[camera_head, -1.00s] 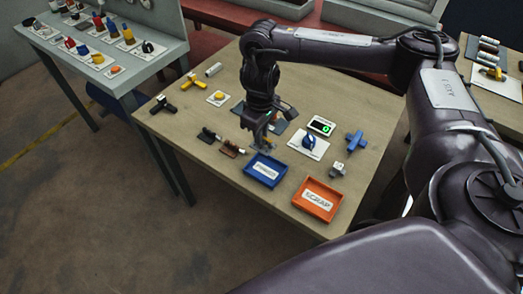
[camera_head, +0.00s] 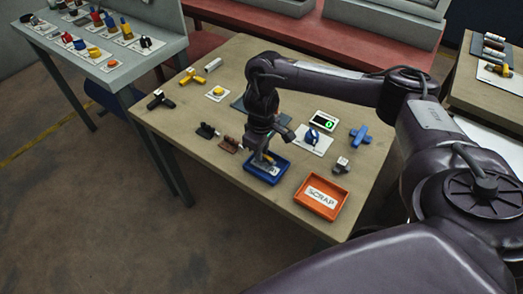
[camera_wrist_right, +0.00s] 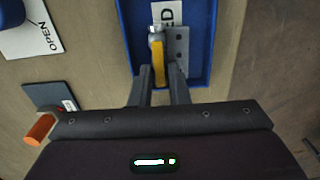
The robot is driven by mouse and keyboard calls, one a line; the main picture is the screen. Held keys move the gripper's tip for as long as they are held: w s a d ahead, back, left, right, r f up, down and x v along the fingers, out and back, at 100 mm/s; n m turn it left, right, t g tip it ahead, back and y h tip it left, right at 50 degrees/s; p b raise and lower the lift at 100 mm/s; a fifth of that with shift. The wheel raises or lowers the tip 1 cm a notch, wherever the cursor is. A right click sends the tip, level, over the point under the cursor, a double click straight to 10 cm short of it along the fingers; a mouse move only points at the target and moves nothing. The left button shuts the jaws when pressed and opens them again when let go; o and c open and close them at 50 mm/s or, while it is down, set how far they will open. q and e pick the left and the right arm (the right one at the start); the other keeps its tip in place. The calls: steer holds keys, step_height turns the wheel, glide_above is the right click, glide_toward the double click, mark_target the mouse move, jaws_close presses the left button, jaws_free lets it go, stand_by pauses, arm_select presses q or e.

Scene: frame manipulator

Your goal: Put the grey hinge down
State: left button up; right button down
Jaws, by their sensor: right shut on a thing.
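My right gripper (camera_head: 262,160) is over the blue tray (camera_head: 282,178), pointing down. In the right wrist view its two fingers (camera_wrist_right: 161,92) are shut on the grey hinge (camera_wrist_right: 181,45), a grey plate with dark holes beside a yellow-orange strip. The hinge is within the outline of the blue tray (camera_wrist_right: 204,40) and covers part of its white label (camera_wrist_right: 165,14). I cannot tell whether the hinge touches the tray floor. In the head view the gripper largely hides the hinge. My left gripper is not in view.
An orange tray (camera_head: 335,211) marked SCRAP stands right of the blue one. Near them are a small grey part (camera_head: 341,166), a blue knob on a white plate (camera_head: 312,136), a blue cross-shaped part (camera_head: 360,136), and brown (camera_head: 229,144) and black (camera_head: 207,131) parts.

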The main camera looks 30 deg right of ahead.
steer(key=shift+f, duration=0.15)
steer(key=c, duration=1.7)
jaws_free()
step_height(320, 180, up, 12)
steer(key=p, duration=0.5)
steer(key=shift+r, duration=0.2)
